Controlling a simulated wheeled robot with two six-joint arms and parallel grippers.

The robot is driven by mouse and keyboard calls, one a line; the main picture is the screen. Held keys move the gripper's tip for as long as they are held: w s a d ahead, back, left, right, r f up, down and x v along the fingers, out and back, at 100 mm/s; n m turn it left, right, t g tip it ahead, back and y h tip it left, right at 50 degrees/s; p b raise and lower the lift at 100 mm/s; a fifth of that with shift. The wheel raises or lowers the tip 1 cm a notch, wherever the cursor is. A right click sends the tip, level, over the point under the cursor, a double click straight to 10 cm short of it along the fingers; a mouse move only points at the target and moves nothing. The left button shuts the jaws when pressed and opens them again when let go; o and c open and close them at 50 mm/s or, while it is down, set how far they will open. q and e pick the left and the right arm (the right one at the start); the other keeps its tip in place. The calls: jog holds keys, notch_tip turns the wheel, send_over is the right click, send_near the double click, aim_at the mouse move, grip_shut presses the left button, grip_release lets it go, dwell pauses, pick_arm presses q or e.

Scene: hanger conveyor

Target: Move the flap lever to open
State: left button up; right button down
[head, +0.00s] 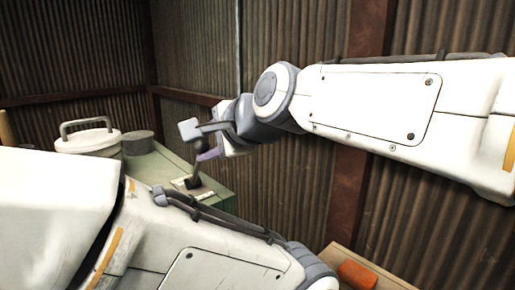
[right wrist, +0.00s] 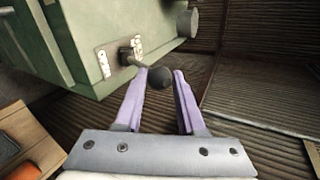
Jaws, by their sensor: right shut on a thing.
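The flap lever stands on the green machine, with a black ball knob (right wrist: 159,78) on a short metal shaft (right wrist: 134,61). In the head view the lever's shaft (head: 197,172) rises from a dark base on the machine's near right corner. One label (right wrist: 103,63) beside the base reads OPEN; a second label (right wrist: 138,43) is on its other side. My right gripper (right wrist: 160,80) has its purple fingers on either side of the knob and is shut on it. It also shows in the head view (head: 206,152), where the knob is hidden. My left gripper is out of view.
The green machine (head: 150,170) carries a white lidded pot (head: 88,140) and a grey-green cylinder (head: 137,142). Corrugated walls (head: 290,190) stand close behind. My left arm crosses the foreground.

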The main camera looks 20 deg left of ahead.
jog(key=c, duration=0.5)
grip_release()
jog(key=shift+a, duration=0.1)
jog(key=v, duration=1)
jog(key=shift+d+b, duration=0.25)
jog(key=shift+b, duration=0.1)
jog(key=shift+s+r, duration=0.1)
